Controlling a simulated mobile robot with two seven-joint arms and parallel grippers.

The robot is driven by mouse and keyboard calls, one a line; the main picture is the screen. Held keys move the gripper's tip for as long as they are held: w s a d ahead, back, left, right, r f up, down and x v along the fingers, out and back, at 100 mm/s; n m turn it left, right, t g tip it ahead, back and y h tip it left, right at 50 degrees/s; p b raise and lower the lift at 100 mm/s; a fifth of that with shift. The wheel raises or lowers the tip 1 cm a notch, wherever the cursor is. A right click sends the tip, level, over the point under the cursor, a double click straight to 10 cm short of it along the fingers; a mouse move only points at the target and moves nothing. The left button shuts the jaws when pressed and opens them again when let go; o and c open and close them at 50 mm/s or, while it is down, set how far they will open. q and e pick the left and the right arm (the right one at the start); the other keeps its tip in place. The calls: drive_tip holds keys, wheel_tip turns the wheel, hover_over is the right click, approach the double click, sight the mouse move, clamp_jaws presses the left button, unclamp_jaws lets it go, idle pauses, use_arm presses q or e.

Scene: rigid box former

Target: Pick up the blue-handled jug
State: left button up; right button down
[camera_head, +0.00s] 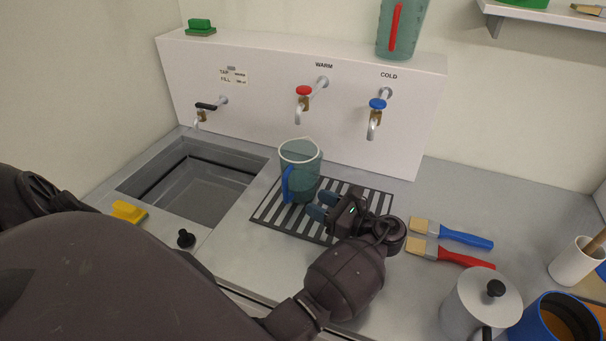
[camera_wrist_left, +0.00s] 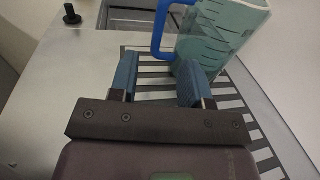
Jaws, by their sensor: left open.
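The blue-handled jug (camera_head: 301,168) is clear and bluish-green and stands upright on the slatted drain grate (camera_head: 262,214). Its blue handle (camera_head: 287,185) faces the front left. My left gripper (camera_head: 318,203) is open just in front of the jug, its blue fingertips pointing toward the handle side. In the left wrist view the jug (camera_wrist_left: 222,35) is at the top, with the handle (camera_wrist_left: 160,28) beyond the gap between the open fingers (camera_wrist_left: 158,80). The fingers hold nothing. Whether the right fingertip touches the jug, I cannot tell. My right gripper is not in view.
A sink (camera_head: 190,185) lies left, with a yellow brush (camera_head: 129,211) and black knob (camera_head: 186,239) at its front. A red-handled jug (camera_head: 401,30) stands on the ledge above.

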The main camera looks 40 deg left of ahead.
sight(286, 201)
use_arm(q)
drive_tip(key=a, duration=0.3)
drive_tip(key=shift+s+a, duration=0.35)
drive_tip(key=shift+a, duration=0.05)
drive_tip(key=shift+s+a+f, duration=0.15)
drive_tip(key=shift+a, duration=1.45)
drive_tip(key=shift+s+a+f, duration=0.1)
drive_tip(key=shift+a+f, duration=0.05)
drive_tip(key=shift+a, duration=1.4)
drive_tip(key=shift+c, duration=0.4)
clamp_jaws()
